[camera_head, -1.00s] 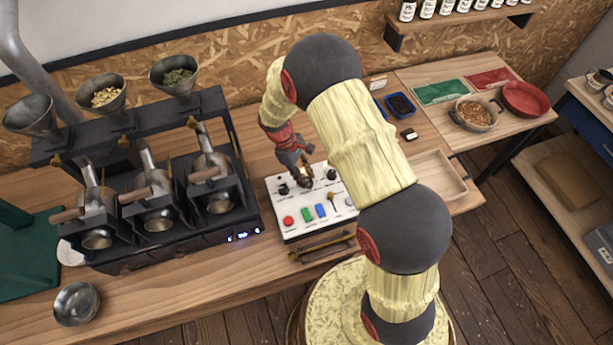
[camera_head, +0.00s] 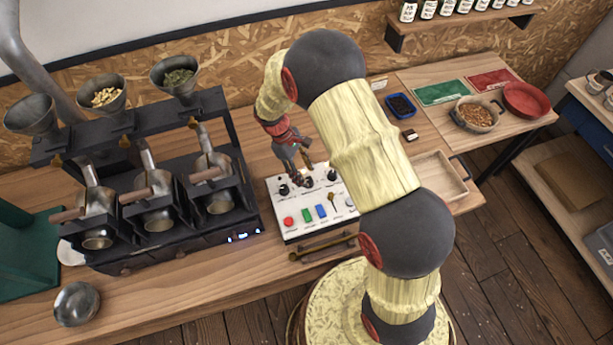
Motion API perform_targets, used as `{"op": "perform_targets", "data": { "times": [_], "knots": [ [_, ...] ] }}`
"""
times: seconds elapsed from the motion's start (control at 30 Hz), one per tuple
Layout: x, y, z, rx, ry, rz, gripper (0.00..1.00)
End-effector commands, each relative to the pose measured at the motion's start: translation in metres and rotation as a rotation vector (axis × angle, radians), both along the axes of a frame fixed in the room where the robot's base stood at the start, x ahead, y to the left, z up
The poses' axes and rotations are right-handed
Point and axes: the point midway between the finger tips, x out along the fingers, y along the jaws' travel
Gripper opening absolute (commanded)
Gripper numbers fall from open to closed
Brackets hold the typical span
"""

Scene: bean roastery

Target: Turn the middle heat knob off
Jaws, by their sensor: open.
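The white control panel (camera_head: 292,227) sits on the table in front of my arm. It has black knobs along its back row: a left knob (camera_head: 284,190), a middle knob (camera_head: 308,182) and a right knob (camera_head: 332,175). My gripper (camera_head: 304,180) points down over the panel, with its fingers open and at the middle knob. The fingers partly hide that knob, and I cannot tell whether they touch it or which way its mark points.
Coloured buttons, red (camera_head: 289,221), green (camera_head: 305,215) and blue (camera_head: 321,211), and a small lever (camera_head: 334,200) are on the panel's front. The black roaster (camera_head: 190,243) stands to the left. A wooden tray (camera_head: 437,172) lies to the right.

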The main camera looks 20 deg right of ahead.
Motion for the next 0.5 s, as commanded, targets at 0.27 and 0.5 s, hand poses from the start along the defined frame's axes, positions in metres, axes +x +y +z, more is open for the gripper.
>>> {"op": "perform_targets", "data": {
  "times": [0.27,0.5],
  "knots": [
    [0.017,0.017,0.054,0.001,-0.005,0.002,0.42],
    [0.024,0.024,0.08,0.0,-0.002,0.002,0.42]
  ]
}}
